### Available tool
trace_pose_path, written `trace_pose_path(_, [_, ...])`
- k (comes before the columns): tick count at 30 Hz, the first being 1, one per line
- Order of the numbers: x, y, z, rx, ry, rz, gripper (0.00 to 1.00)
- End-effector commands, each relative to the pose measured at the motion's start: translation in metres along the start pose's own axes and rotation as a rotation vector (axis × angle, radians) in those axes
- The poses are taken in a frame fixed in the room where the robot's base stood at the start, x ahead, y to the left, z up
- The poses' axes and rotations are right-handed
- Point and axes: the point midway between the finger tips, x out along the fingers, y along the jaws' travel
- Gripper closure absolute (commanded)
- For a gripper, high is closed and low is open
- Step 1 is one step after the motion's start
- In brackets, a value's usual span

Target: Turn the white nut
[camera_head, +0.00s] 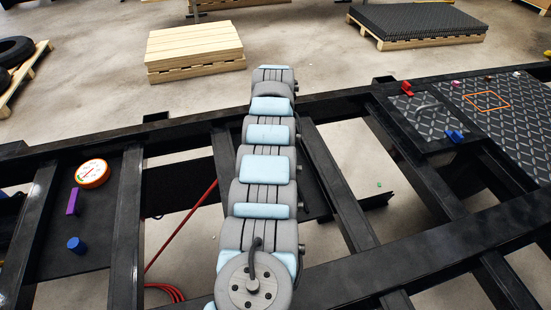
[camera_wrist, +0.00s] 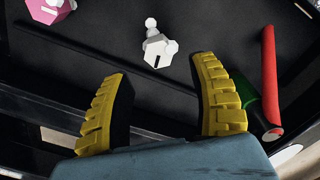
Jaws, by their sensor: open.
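The white nut (camera_wrist: 153,49) shows in the wrist view at the upper middle, on a dark flat surface. It is a small white piece with a dark slot in its face and small knobs on its top and side. My gripper (camera_wrist: 162,68) has its two yellow ridged fingers spread wide and nothing between them. The nut lies just beyond the fingertips, roughly between them in the picture and nearer the right one, with dark surface showing around it. In the head view my own arm hides the gripper, and I cannot make out the nut there.
In the wrist view a pink-and-white piece (camera_wrist: 50,8) is at the upper left. A red bar (camera_wrist: 269,75) and a green piece (camera_wrist: 245,92) are close to the right finger. In the head view, black frame beams (camera_head: 375,262) surround open gaps; a round gauge (camera_head: 92,173) is at left.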

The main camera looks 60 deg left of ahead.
Motion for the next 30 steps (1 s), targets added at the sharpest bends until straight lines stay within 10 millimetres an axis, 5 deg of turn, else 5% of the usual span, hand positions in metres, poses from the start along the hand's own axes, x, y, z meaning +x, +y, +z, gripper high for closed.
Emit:
trace_pose_path(6, [-0.041, -0.001, -0.001, -0.001, 0.004, -0.001, 0.40])
trace_pose_path(12, [-0.059, 0.000, -0.001, 0.000, 0.002, -0.001, 0.40])
trace_pose_path(30, [-0.063, 0.000, 0.000, 0.000, 0.001, 0.000, 0.40])
